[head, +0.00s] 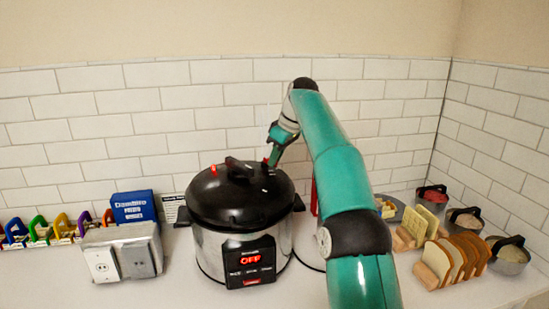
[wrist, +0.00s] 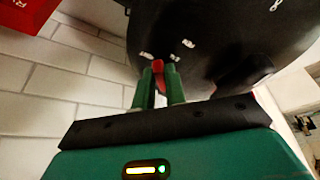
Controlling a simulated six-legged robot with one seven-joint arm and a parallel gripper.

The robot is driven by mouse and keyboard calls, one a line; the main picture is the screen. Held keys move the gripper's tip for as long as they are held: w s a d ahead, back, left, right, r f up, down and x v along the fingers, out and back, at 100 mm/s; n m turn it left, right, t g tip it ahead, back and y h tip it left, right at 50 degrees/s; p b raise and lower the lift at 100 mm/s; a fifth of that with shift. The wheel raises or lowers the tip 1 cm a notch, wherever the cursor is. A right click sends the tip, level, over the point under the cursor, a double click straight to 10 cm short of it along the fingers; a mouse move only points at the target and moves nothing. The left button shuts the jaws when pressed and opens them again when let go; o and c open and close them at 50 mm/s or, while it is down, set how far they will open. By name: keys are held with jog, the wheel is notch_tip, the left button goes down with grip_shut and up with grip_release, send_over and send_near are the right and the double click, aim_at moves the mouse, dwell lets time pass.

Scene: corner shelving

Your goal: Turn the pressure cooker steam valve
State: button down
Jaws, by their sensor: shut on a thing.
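The pressure cooker (head: 241,210) stands on the counter, silver with a black lid and a panel that reads OFF. Its lid also shows in the wrist view (wrist: 220,40). A red valve (wrist: 158,66) sits near the lid's right side, and my gripper (wrist: 159,88) is shut on it, with one green finger on each side. Another small red piece (head: 214,170) stands at the lid's left side, clear of my gripper.
A grey outlet box (head: 122,252) and a blue Dambiro box (head: 134,207) stand left of the cooker. Bread slices in wooden holders (head: 452,262) and lidded metal bowls (head: 508,256) stand at the right. A white tiled wall (head: 70,120) is close behind.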

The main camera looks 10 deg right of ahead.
jog(key=shift+w+d+r+n, duration=0.1)
jog(key=shift+n, duration=0.3)
jog(key=c, duration=1.4)
grip_release()
jog(key=shift+c, duration=0.2)
jog(key=shift+d+r, duration=0.2)
jog(key=shift+r, duration=0.3)
jog(key=s+d, duration=0.8)
jog(key=d, duration=0.1)
